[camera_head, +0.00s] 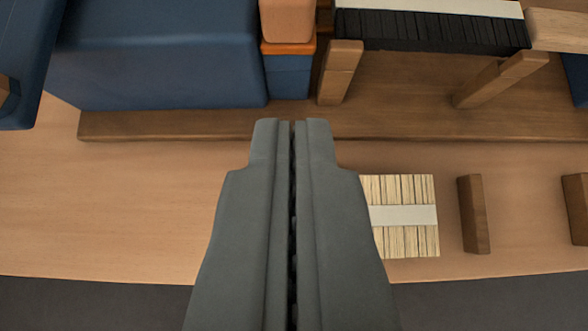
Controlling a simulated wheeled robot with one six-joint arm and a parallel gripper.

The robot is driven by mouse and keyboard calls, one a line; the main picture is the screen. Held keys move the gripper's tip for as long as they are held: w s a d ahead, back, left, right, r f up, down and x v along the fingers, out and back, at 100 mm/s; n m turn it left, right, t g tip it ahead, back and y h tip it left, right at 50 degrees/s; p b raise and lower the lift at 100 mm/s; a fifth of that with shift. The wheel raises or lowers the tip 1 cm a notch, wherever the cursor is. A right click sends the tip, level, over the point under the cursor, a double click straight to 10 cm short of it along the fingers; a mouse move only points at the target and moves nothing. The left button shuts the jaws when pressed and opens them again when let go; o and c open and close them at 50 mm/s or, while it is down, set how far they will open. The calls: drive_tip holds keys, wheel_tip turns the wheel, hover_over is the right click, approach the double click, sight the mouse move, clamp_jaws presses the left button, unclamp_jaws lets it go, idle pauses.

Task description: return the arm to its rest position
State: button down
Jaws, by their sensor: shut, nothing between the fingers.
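My gripper (292,128) is in the middle of the head camera view, coming up from the bottom edge. Its two grey fingers are shut with only a thin dark seam between them and nothing held. The fingertips show in front of the front edge of a brown wooden board. The fingers partly cover the table behind them. The rest of my arm is not visible.
A pale slatted bundle with a white band (405,215) lies right of my gripper, beside a brown block (474,214) and another block (576,208). Behind stand a blue box (160,60), a black bristle row (430,30) on wooden legs, and the board (200,124). The left table is clear.

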drive_tip(key=shift+s+f, duration=0.15)
drive_tip(key=shift+s, duration=0.3)
